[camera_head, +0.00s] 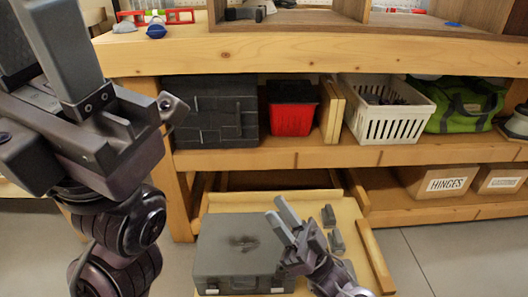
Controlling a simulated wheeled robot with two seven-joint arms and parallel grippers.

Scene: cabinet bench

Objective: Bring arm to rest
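My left arm fills the left foreground. Its gripper (40,45) points up, with its two fingers apart and their tips near or past the top edge. I see nothing held between them. My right gripper (275,206) is low in the middle, over the pulled-out drawer (352,225). Its two fingers are apart and look empty, pointing up and to the left. It overlaps the right side of a closed grey toolbox (225,262) in the drawer; I cannot tell whether they touch. Small grey pieces (335,240) lie right of the gripper.
The wooden bench top (300,55) runs across above a shelf. The shelf holds a dark grey case (210,108), a red-and-black bin (292,112), a white basket (388,122) and a green bag (468,108). Cardboard boxes (435,182) stand lower right. Floor (440,255) is clear at right.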

